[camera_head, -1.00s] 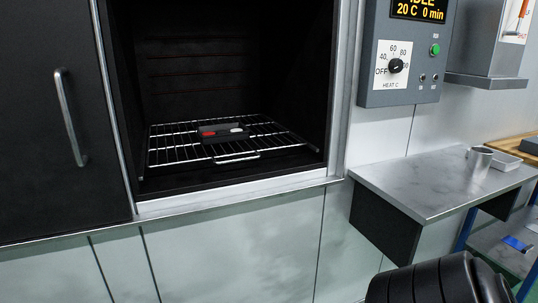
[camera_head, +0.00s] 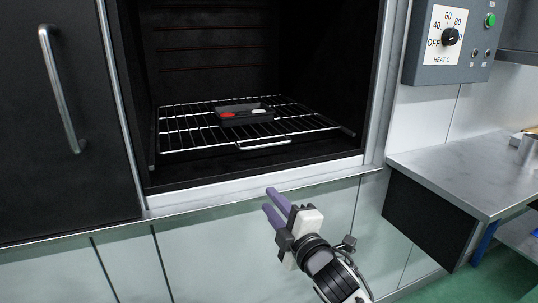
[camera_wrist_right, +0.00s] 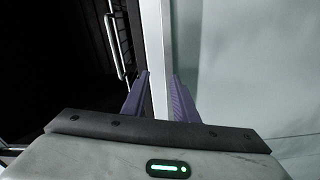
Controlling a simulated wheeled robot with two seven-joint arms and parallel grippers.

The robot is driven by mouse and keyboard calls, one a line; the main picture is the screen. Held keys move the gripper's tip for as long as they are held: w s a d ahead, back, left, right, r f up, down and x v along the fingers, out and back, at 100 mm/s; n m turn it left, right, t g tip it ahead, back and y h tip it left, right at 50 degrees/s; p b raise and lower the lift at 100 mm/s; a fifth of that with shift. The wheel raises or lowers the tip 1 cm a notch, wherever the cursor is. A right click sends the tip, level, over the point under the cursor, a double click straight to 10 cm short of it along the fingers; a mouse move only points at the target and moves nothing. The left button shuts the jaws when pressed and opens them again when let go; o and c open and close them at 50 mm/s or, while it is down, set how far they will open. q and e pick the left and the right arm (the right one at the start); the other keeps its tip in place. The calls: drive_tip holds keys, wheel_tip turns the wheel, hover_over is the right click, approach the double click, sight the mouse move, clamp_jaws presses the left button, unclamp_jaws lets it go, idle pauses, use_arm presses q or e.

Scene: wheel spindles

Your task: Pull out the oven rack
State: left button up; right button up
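The wire oven rack (camera_head: 190,132) lies inside the open dark oven, with a loop handle (camera_head: 263,143) at its front edge. A small dark tray (camera_head: 244,113) holding a red piece and a whitish piece sits on it. My right gripper (camera_head: 273,202), with purple fingers, is in front of and below the oven's front sill, apart from the rack. Its fingers (camera_wrist_right: 160,95) stand apart with nothing held between them in the right wrist view. That view also shows the rack's handle (camera_wrist_right: 116,50) at upper left. My left gripper is not in view.
The pale oven sill (camera_head: 260,187) lies between my right gripper and the rack. The oven door (camera_head: 65,110) with a bar handle is at left. A control box (camera_head: 450,45) and a steel side table (camera_head: 470,170) are at right.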

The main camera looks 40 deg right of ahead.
drive_tip(key=n+t+h, duration=0.2)
approach(266, 145)
drive_tip(key=x, duration=0.9)
drive_tip(key=shift+w+d, duration=0.2)
drive_tip(key=shift+w, duration=0.05)
drive_tip(key=shift+w+d, duration=0.1)
drive_tip(key=shift+w, duration=0.3)
drive_tip(key=shift+c, duration=0.4)
clamp_jaws()
